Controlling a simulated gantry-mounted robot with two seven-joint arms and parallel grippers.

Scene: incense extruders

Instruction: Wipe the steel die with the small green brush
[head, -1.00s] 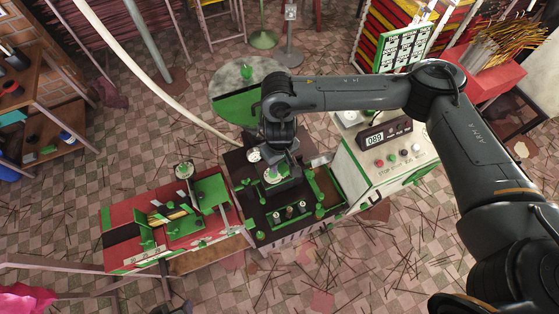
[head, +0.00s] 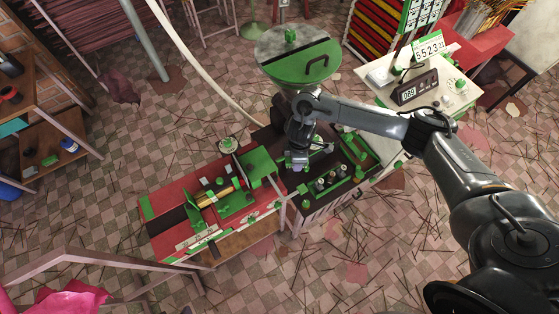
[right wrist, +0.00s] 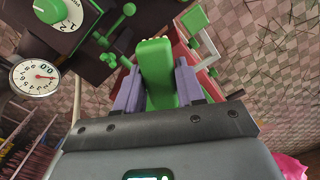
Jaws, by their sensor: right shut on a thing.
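My right gripper (head: 298,166) is over the left part of the dark bench, close to the red bench. In the right wrist view its two fingers (right wrist: 157,85) are shut on a green block-like handle (right wrist: 158,75), which I take to be the small green brush. Pale tufts, perhaps bristles, show at its far end. The brush is hard to make out in the head view. I cannot single out the steel die with certainty. Several small round metal pieces (head: 331,178) stand in a row on the dark bench, right of the gripper. My left gripper is not in view.
The red bench (head: 170,240) carries green fixtures and a yellow cylinder (head: 216,196). A dial (right wrist: 35,77) shows in the right wrist view. A round green table (head: 297,72) stands behind. A white cabinet (head: 440,97) with a display (head: 416,87) stands right. Floor in front is open.

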